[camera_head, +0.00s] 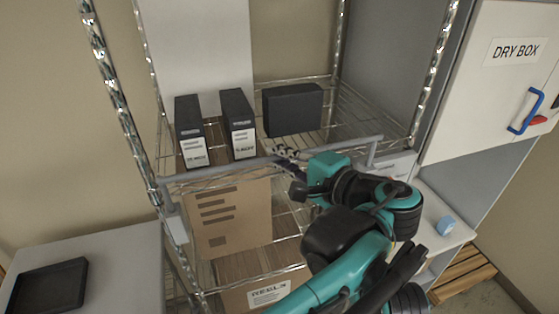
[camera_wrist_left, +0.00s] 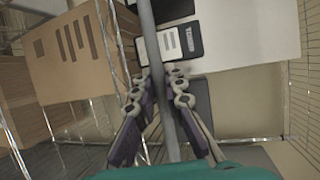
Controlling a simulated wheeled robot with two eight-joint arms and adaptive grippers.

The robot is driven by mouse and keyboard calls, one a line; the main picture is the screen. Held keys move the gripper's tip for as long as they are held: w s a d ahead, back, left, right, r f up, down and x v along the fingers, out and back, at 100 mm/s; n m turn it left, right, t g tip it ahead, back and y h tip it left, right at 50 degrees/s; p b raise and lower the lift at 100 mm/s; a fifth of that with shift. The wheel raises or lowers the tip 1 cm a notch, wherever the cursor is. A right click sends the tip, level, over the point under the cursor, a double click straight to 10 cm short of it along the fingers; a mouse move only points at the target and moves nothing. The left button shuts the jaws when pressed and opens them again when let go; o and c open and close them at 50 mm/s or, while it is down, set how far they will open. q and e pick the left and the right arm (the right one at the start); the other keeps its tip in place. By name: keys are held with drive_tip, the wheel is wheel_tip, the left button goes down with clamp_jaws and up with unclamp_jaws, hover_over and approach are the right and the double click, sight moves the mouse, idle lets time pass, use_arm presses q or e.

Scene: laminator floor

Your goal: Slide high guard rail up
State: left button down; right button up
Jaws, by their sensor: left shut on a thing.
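The guard rail (camera_head: 225,170) is a grey bar across the front of the wire shelf, at the level of the shelf with the dark boxes. Its right end bracket (camera_head: 372,152) and left end bracket (camera_head: 177,222) show at the posts. My left gripper (camera_head: 287,157) is shut on the rail near its middle. In the left wrist view the rail (camera_wrist_left: 151,40) runs lengthwise between the two fingers of the gripper (camera_wrist_left: 158,88). My right gripper is not in view.
Two labelled dark boxes (camera_head: 188,130) (camera_head: 237,122) and a plain black box (camera_head: 292,108) stand on the shelf behind the rail. A cardboard box (camera_head: 232,218) is below. A dry box cabinet (camera_head: 490,100) stands right. A black tray (camera_head: 48,286) lies on the left table.

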use_arm(q)
drive_tip(key=shift+r, duration=0.35)
drive_tip(key=c, duration=1.6)
unclamp_jaws()
drive_tip(key=shift+s+d, duration=0.1)
drive_tip(key=shift+f, duration=0.1)
drive_tip(key=v, duration=1.2)
